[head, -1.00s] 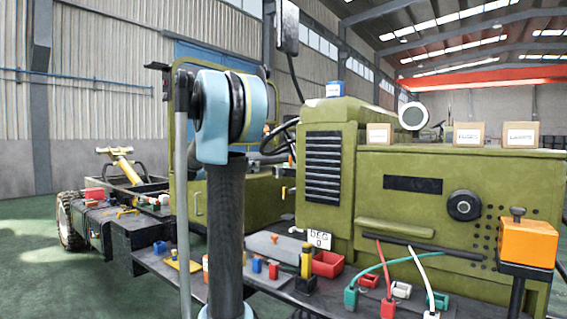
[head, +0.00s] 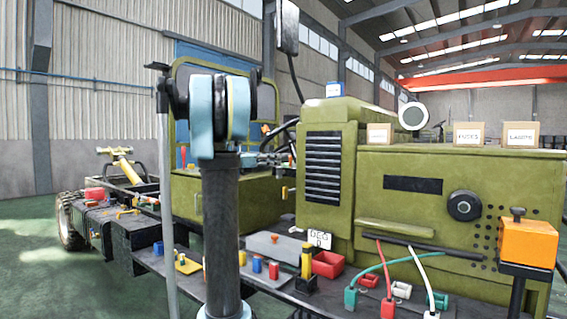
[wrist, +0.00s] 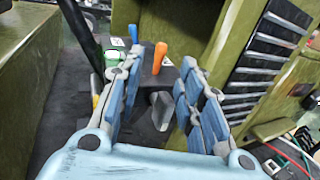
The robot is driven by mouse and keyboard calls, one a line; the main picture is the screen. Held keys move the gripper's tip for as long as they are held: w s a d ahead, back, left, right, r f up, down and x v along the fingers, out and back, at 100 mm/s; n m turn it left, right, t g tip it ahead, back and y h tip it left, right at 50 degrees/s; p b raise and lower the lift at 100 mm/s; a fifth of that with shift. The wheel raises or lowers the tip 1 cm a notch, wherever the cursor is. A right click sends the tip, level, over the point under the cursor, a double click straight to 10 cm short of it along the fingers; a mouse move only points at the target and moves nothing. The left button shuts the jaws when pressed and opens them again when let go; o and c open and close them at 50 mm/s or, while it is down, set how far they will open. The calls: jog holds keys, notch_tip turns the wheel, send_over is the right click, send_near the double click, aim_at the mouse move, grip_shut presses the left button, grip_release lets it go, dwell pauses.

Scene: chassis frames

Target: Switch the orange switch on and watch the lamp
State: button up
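In the wrist view an orange handle (wrist: 160,57) stands on a dark panel beyond my gripper, between its fingers in the picture. I cannot tell for certain which is the switch. My gripper (wrist: 157,72) is open, with both blue-and-grey fingers spread and nothing held. The orange handle appears beyond the fingertips, with no visible contact. In the head view a small orange piece (head: 266,129) shows near the steering wheel, behind my arm. A round white-faced light (head: 412,116) sits on the green vehicle; whether it is the lamp is unclear.
The green hood (head: 340,190) and its louvred grille (wrist: 268,45) stand close on the right. A green panel (wrist: 35,70) is on the left. Boxes (head: 468,135) sit on top. A bench (head: 190,270) with small parts runs along the front.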

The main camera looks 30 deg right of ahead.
aim_at(290, 161)
jog(key=d, duration=0.7)
jog(key=shift+a, duration=0.1)
